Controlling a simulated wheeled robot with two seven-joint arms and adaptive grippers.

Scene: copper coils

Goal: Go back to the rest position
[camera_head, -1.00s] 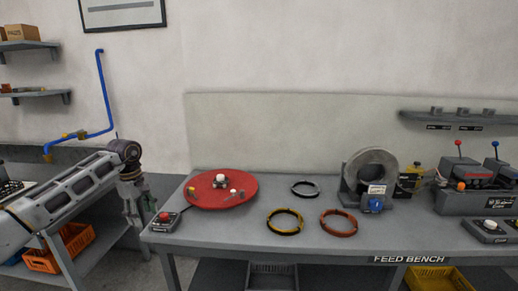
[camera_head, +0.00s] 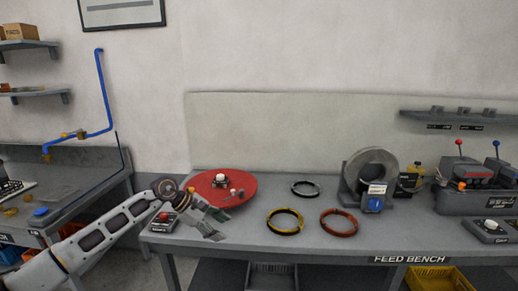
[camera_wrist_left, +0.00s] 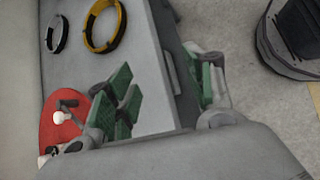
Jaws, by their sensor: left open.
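My left gripper (camera_head: 216,226) is over the front left part of the feed bench (camera_head: 330,250), in front of the red disc (camera_head: 240,197). It is open and nothing shows between its fingers. In the left wrist view, the green finger pads of the gripper (camera_wrist_left: 168,92) stand apart, with the bench edge between them. A yellow coil (camera_head: 285,222), an orange coil (camera_head: 339,223) and a grey coil (camera_head: 305,189) lie on the bench to the right of the gripper. My right gripper is not in view.
A push-button box (camera_head: 166,222) sits at the bench's left corner, partly behind my left arm. A grey ring-shaped machine (camera_head: 372,163) and a lever unit (camera_head: 475,200) stand on the right. A side bench (camera_head: 60,195) is at the left. The bench front middle is clear.

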